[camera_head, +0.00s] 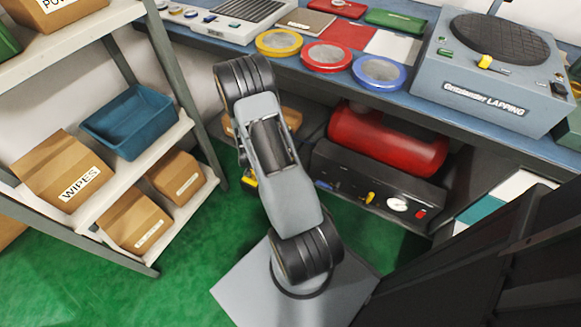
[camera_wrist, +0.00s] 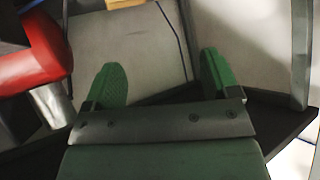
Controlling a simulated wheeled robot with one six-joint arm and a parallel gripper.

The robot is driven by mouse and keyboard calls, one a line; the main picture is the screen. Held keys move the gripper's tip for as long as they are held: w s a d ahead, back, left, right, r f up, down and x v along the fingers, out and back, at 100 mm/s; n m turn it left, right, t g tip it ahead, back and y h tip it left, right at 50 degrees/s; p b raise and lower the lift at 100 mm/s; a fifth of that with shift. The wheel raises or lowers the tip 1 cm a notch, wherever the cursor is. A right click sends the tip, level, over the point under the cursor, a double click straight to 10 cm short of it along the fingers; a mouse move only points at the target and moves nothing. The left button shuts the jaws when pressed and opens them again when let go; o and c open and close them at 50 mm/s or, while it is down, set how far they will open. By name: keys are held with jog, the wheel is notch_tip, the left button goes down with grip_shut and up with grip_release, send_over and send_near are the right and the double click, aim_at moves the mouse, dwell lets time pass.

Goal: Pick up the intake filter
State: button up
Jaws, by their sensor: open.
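I cannot make out an intake filter for certain in either view. A red tank (camera_head: 387,140) on a dark base with a gauge and a yellow knob stands under the bench in the head view. A red rounded part, likely the same tank, shows at the left edge of the wrist view (camera_wrist: 35,55). My gripper (camera_wrist: 161,68) has two green fingers spread wide apart, with nothing between them. Behind them are a pale grey surface and a dark line. In the head view my arm hides the gripper.
The blue workbench (camera_head: 310,62) carries yellow, red and blue rings and a grey lapping machine (camera_head: 495,75). A shelf rack (camera_head: 175,132) at left holds cardboard boxes and a blue bin (camera_head: 140,122). Green floor (camera_head: 195,250) is open between rack and my base.

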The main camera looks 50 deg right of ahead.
jog(key=s+d+f+m+g+h+b, duration=0.1)
jog(key=s+d+f+h+b, duration=0.2)
jog(key=f, duration=0.5)
jog(key=s+d+f+m+h+b, duration=0.1)
jog(key=s+d+f+b, duration=0.2)
jog(key=s+f, duration=0.35)
jog(key=shift+g, duration=0.3)
jog(key=shift+w+a+f+b+x, duration=0.2)
jog(key=shift+b+x, duration=0.8)
jog(key=shift+x, duration=1.5)
jog(key=shift+w+a+f+b+x, duration=0.15)
jog(key=shift+b+x, duration=0.85)
jog(key=shift+x, duration=1.5)
jog(key=shift+w+a+f+b+x, duration=0.15)
jog(key=shift+b+x, duration=0.85)
jog(key=shift+x, duration=1.5)
jog(key=shift+w, duration=0.1)
jog(key=shift+c, duration=0.4)
jog(key=shift+r, duration=0.1)
jog(key=c, duration=1)
jog(key=shift+o, duration=0.2)
